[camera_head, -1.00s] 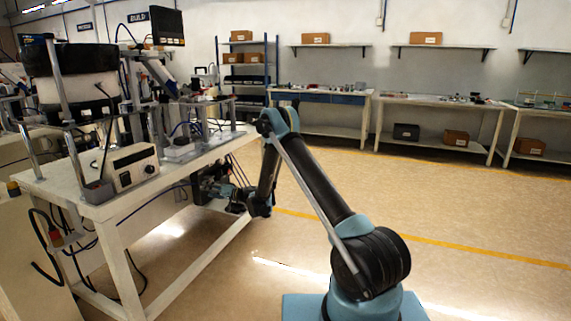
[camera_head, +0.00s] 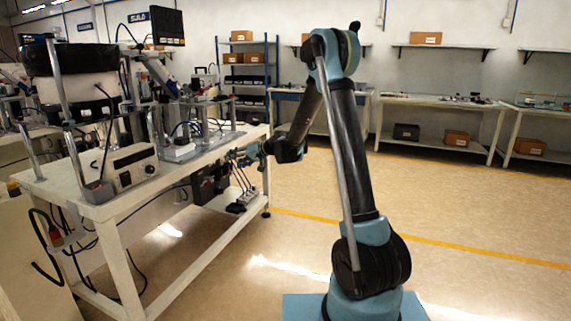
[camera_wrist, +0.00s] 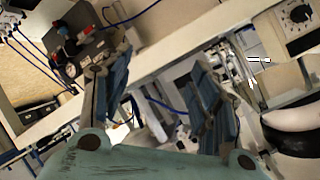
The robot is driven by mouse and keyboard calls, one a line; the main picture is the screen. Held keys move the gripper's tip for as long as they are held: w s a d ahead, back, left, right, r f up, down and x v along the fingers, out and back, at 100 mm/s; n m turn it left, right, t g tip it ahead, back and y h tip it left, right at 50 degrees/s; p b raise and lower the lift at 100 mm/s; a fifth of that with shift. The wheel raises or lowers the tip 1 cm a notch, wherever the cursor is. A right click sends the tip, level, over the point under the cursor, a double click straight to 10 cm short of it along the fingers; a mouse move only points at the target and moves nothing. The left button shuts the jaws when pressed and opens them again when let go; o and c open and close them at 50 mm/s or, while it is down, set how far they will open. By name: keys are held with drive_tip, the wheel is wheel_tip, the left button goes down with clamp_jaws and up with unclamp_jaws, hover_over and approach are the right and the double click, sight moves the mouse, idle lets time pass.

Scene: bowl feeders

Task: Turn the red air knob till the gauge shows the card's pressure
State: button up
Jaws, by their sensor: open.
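My gripper (camera_wrist: 162,60) is open in the wrist view, with nothing between its two fingers. Beyond the left finger is a dark grey unit (camera_wrist: 92,48) with a small reddish part (camera_wrist: 62,30), perhaps the red air knob, and a round dial-like part (camera_wrist: 70,70), perhaps the gauge. The gripper is apart from the reddish part, and no dial reading is legible. In the head view my gripper (camera_head: 246,155) is small, beside the workbench's right edge, and dark units (camera_head: 208,187) hang below the bench top. I cannot make out the pressure card.
The white workbench (camera_head: 110,205) carries a control box (camera_head: 130,168) with a black knob and the feeder equipment. Blue cables run near the gripper. The floor (camera_head: 480,215) to the right is clear.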

drive_tip(key=s+d+r+m+g+h, duration=0.1)
drive_tip(key=s+d+r+h, duration=0.2)
drive_tip(key=s+d, duration=0.8)
drive_tip(key=s+d+r+h, duration=0.3)
drive_tip(key=s+d, duration=0.7)
drive_tip(key=s+d+f+m+g+h, duration=0.1)
drive_tip(key=s+d+f+h, duration=0.2)
drive_tip(key=s+d, duration=0.7)
drive_tip(key=s+d+f+m+g+h, duration=0.1)
drive_tip(key=s+d+f, duration=0.7)
drive_tip(key=s, duration=1)
drive_tip(key=shift+d+m+h, duration=0.6)
drive_tip(key=shift+d+h, duration=0.5)
drive_tip(key=shift+d, duration=0.1)
drive_tip(key=shift+f, duration=0.1)
drive_tip(key=shift+w+f, duration=0.2)
drive_tip(key=shift+w, duration=0.2)
